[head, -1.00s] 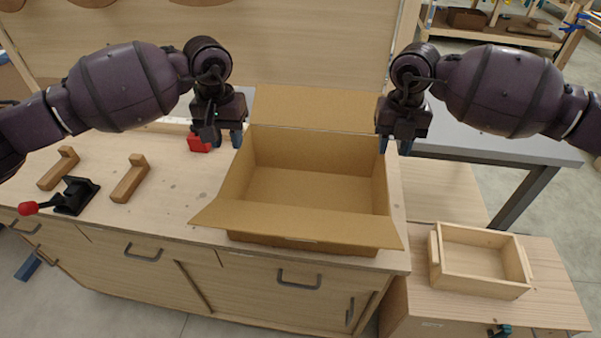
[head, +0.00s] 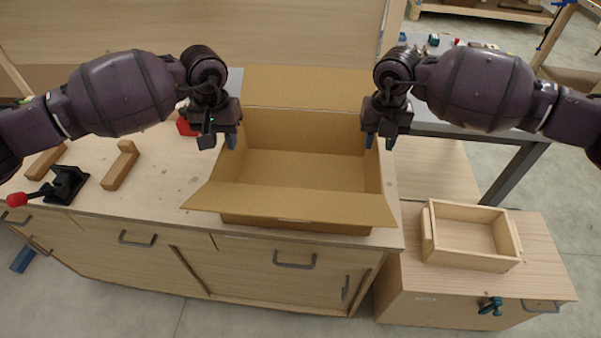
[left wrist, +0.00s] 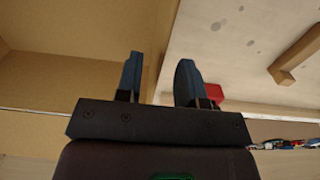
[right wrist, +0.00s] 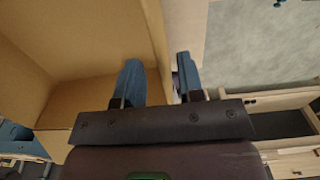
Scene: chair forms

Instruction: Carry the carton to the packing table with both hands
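The open cardboard carton (head: 300,170) stands on the wooden workbench, upright and empty, with its near and far flaps folded outward. My left gripper (head: 221,140) is at the top of its left wall. In the left wrist view, the carton's wall (left wrist: 160,50) runs between two spread fingers. My right gripper (head: 379,140) is at the top of the right wall. In the right wrist view, the carton wall (right wrist: 152,40) likewise passes between spread fingers. Gaps show beside the wall in both. A grey-topped table (head: 480,133) stands behind right; whether it is the packing table I cannot tell.
The workbench (head: 150,205) holds a red block (head: 186,127), wooden blocks (head: 121,165) and a black clamp with a red knob (head: 65,186) at the left. A wooden tray (head: 470,257) sits on a lower cabinet at the right. Floor shows at the front.

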